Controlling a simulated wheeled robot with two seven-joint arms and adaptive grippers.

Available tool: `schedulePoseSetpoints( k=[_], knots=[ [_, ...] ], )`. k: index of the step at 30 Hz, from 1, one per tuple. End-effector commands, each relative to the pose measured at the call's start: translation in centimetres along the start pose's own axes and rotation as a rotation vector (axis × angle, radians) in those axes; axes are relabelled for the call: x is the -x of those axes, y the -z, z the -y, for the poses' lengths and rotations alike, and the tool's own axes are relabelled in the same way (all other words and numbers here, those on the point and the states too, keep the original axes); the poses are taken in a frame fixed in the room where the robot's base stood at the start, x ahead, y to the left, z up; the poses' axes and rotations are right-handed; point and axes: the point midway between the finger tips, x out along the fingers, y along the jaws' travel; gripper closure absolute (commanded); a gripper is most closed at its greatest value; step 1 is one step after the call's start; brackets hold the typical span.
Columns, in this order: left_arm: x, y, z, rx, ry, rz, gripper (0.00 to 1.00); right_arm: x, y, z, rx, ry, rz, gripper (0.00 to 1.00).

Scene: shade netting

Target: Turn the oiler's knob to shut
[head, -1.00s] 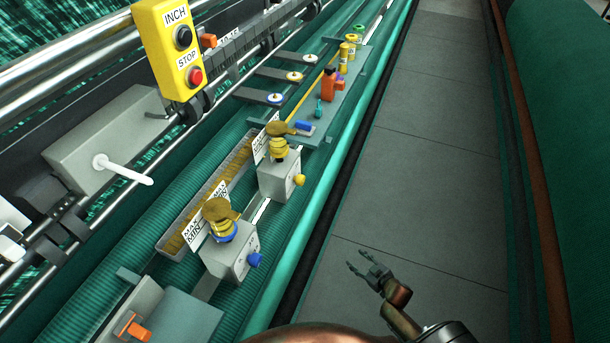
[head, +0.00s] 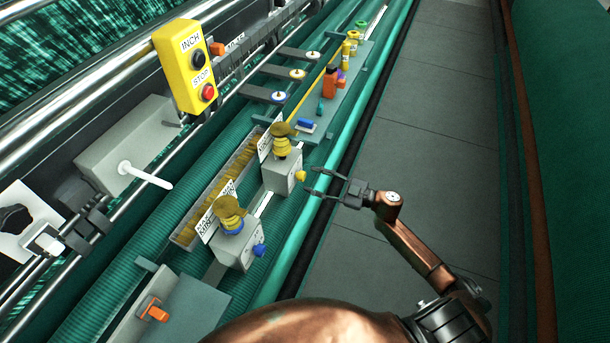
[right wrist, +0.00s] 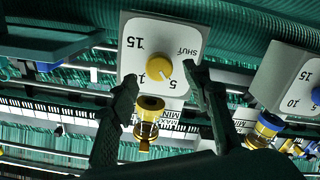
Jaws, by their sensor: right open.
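The near oiler is a grey box (head: 240,244) with a blue knob (head: 259,250) and an amber glass cup. The farther oiler is a grey box (head: 280,172) with a yellow knob (head: 300,176). In the right wrist view, upside down, the yellow knob (right wrist: 158,67) sits on a white dial marked 15, 5 and SHUT; its white mark seems to point near the 5. My right gripper (head: 311,181) is open, its fingertips just short of the yellow knob. In the wrist view its fingers stand either side of the knob, apparently not touching. My left gripper is not in view.
A yellow INCH/STOP box (head: 185,66) hangs at the upper left. A green roller (head: 290,245) runs along the machine front beside the oilers. A shelf with small bottles (head: 346,85) lies beyond. The grey floor (head: 420,130) at right is clear.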

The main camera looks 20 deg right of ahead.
Motion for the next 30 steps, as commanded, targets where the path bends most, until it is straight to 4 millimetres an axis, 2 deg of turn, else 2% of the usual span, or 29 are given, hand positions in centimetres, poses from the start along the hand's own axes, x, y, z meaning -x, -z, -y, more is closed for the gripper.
schedulePoseSetpoints(
  k=[3, 9, 19, 30],
  knots=[
    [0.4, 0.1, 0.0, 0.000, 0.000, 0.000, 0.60, -2.0, 0.2, -0.1, 0.000, -0.001, -0.003, 0.56],
    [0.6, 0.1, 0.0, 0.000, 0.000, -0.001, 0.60, -3.9, 0.1, -0.1, -0.001, -0.002, -0.001, 0.56],
    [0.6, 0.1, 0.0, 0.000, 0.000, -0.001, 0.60, -4.2, -0.1, -0.1, 0.000, -0.001, 0.001, 0.56],
    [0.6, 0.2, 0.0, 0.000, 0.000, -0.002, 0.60, -4.1, 0.0, -0.1, 0.000, -0.002, 0.001, 0.81]
  ],
)
